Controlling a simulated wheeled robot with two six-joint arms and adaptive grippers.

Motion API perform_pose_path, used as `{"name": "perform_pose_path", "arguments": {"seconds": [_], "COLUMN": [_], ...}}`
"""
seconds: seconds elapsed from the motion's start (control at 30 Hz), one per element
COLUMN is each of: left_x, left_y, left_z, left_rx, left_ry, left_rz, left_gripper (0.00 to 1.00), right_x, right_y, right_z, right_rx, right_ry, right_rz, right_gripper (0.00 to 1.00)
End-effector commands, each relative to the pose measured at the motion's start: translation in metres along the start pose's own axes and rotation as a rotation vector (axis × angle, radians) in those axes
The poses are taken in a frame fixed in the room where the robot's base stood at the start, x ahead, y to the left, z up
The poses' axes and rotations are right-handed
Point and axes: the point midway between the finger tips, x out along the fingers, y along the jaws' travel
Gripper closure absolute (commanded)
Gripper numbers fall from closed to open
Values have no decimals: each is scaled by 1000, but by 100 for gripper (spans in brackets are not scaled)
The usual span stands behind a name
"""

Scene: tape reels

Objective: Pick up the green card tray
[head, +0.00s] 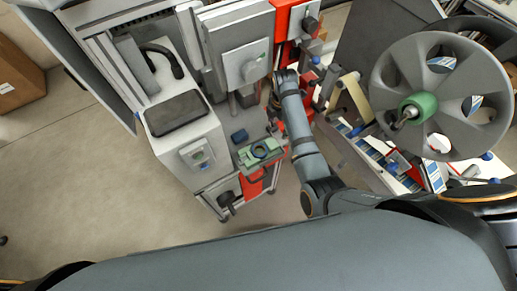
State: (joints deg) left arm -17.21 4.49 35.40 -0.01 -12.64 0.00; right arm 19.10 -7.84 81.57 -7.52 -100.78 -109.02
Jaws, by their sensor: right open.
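The green card tray (246,157) lies on a small grey shelf at the front of the machine, near the middle of the head view. A dark ring-shaped item sits on it. My right arm comes in from the right and bends up past the tray's right side. My right gripper (274,104) is above the tray in the picture, apart from it, open and with nothing visible in it. Its fingertips are small and partly hidden by the arm. My left gripper is not in view.
A grey cabinet with a dark pad (177,113) stands left of the tray. A large grey reel (393,75) with a green hub is at right, above a cluttered white surface. A cardboard box (18,82) is far left; floor there is clear.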

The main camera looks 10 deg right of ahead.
Motion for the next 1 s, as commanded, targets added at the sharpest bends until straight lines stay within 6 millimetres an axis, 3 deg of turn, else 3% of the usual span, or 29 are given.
{"name": "perform_pose_path", "arguments": {"seconds": [0.3, 0.57, 0.8, 1.0], "left_x": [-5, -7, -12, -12], "left_y": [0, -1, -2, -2], "left_z": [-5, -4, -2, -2], "left_rx": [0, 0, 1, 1], "left_ry": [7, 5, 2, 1], "left_rz": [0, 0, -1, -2], "left_gripper": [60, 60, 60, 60], "right_x": [46, 59, 98, 107], "right_y": [0, 0, 1, 1], "right_z": [0, -2, -9, -9], "right_rx": [2, 3, 3, 5], "right_ry": [0, 1, -1, 0], "right_rz": [-2, -2, -2, 1], "right_gripper": [25, 25, 25, 25]}}
